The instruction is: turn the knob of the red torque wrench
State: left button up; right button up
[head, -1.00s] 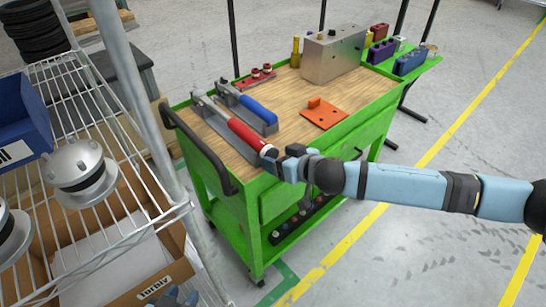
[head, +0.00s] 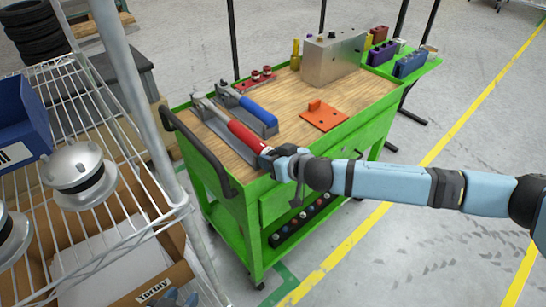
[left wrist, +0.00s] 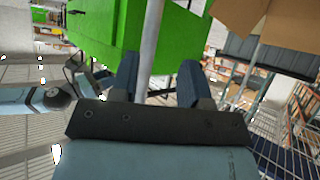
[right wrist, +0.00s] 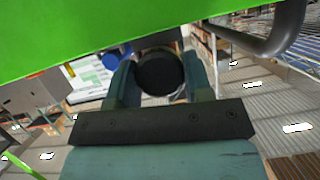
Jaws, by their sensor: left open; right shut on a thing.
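The red torque wrench (head: 247,135) lies in a grey holder on the cart's wooden top, its handle end toward the cart's near edge. My right gripper (head: 269,158) is at that handle end and shut on the knob. In the right wrist view the dark round knob (right wrist: 160,73) sits between both fingers (right wrist: 161,82). In the head view the fingers and wrist largely hide the knob. My left gripper (left wrist: 158,76) is open in its wrist view, with a pale post beyond its fingers. In the head view only a bit of it (head: 178,299) shows at the bottom edge.
A blue-handled wrench (head: 257,110) lies beside the red one. An orange bracket (head: 324,117) and a grey metal box (head: 333,54) stand further along the green cart (head: 330,155). A black cart handle (head: 205,155) is close left. A wire shelf (head: 110,205) fills the left.

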pick_arm(q)
jog(key=shift+r, duration=0.2)
pick_arm(e)
jog(key=p, duration=0.2)
jog(key=shift+s+r+n+h+p, duration=0.1)
jog(key=shift+r+n+h+p, duration=0.05)
jog(key=shift+n+h+p, duration=0.2)
jog(key=shift+p, duration=0.5)
jog(key=shift+n+t+h+p, duration=0.25)
jog(key=shift+n+t+p, duration=0.15)
jog(key=shift+n+p, duration=0.3)
jog(key=shift+f+n+t+h+p, duration=0.25)
jog(key=shift+n+h+p, duration=0.3)
jog(key=shift+n, duration=0.3)
pick_arm(q)
jog(key=shift+s+a+r+n+g, duration=0.1)
jog(key=shift+r+n+g, duration=0.1)
jog(key=shift+r, duration=0.3)
jog(key=shift+s+a+r+n+g, duration=0.1)
jog(key=shift+r+g, duration=0.1)
jog(key=shift+r, duration=0.3)
pick_arm(e)
jog(key=shift+a+n+t, duration=0.1)
jog(key=shift+n+t, duration=0.15)
jog(key=shift+n, duration=0.15)
pick_arm(q)
jog(key=shift+a+f, duration=0.1)
jog(key=shift+a, duration=0.1)
